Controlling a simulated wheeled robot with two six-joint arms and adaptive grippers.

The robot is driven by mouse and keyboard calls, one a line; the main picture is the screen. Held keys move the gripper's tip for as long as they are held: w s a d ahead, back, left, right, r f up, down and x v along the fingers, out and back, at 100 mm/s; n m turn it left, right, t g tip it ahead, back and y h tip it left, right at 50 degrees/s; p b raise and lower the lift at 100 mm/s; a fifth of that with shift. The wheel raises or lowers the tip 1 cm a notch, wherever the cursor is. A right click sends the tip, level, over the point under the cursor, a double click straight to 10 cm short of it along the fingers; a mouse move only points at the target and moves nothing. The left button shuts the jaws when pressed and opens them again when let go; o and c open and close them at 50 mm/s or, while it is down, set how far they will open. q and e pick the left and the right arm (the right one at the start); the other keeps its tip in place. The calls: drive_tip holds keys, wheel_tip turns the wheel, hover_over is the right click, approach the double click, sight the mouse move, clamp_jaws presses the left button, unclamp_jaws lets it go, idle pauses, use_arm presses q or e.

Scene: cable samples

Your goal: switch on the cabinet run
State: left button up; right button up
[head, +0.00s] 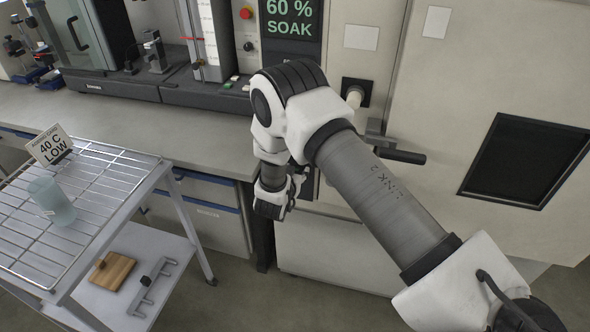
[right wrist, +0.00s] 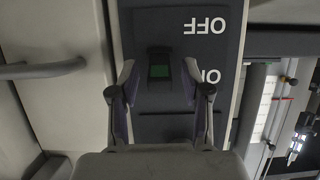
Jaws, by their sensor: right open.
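In the right wrist view, a dark switch panel (right wrist: 178,40) carries the upside-down word OFF and a second word, partly hidden, that starts with O. In the head view my right gripper (head: 278,195) points down in front of the cabinet (head: 450,90), and my own arm hides the switch. My left gripper is not in view.
A display (head: 291,20) reads 60 % SOAK. A dark door handle (head: 400,155) juts out right of my arm. A bench (head: 190,128) with instruments runs left.

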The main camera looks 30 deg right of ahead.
drive_tip(key=shift+a+r, duration=0.1)
drive_tip(key=shift+r, duration=0.05)
clamp_jaws()
drive_tip(key=shift+r+g+y+p, duration=0.3)
drive_tip(key=shift+p, duration=0.3)
drive_tip(key=shift+w+f, duration=0.1)
drive_tip(key=shift+f, duration=0.1)
unclamp_jaws()
drive_tip(key=v, duration=1.2)
